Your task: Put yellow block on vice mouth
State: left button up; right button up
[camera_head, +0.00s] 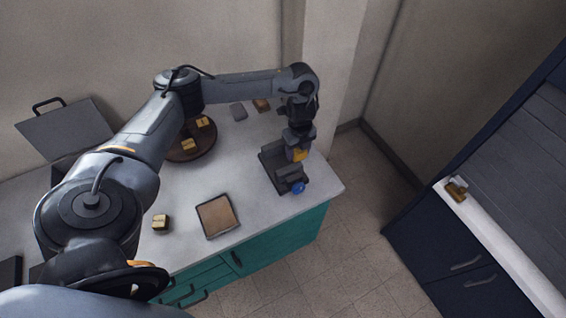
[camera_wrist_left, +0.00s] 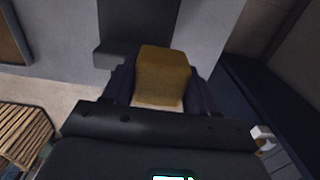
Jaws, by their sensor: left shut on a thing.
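The yellow block (camera_head: 299,155) is held in my left gripper (camera_head: 297,150), over the vice at the right end of the counter. In the left wrist view the yellow block (camera_wrist_left: 163,75) sits between the two dark fingers (camera_wrist_left: 160,88). The grey vice (camera_head: 279,170) stands on the counter with a blue part (camera_head: 298,187) at its front end. The block overlaps the vice in the head view; I cannot tell whether it touches the vice mouth. My right gripper does not show.
A round wooden tray (camera_head: 180,153) holds small yellowish blocks. A square brown-topped tray (camera_head: 217,216) and another small block (camera_head: 161,222) lie nearer the counter's front edge. A grey box with an open lid (camera_head: 68,133) stands at the left. Small objects (camera_head: 456,188) sit on a separate ledge at right.

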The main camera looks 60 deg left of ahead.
aim_at(282, 165)
pick_arm(q)
jog(key=s+a+f+b, duration=0.2)
jog(key=s+a+f, duration=0.1)
jog(key=shift+s+f, duration=0.1)
jog(key=shift+s, duration=0.1)
jog(key=shift+s+a+f+b, duration=0.15)
jog(key=shift+s+a+b, duration=0.2)
jog(key=shift+a, duration=0.1)
jog(key=shift+f+b, duration=0.3)
jog(key=shift+f, duration=1.65)
jog(key=shift+f, duration=0.1)
jog(key=o, duration=1.2)
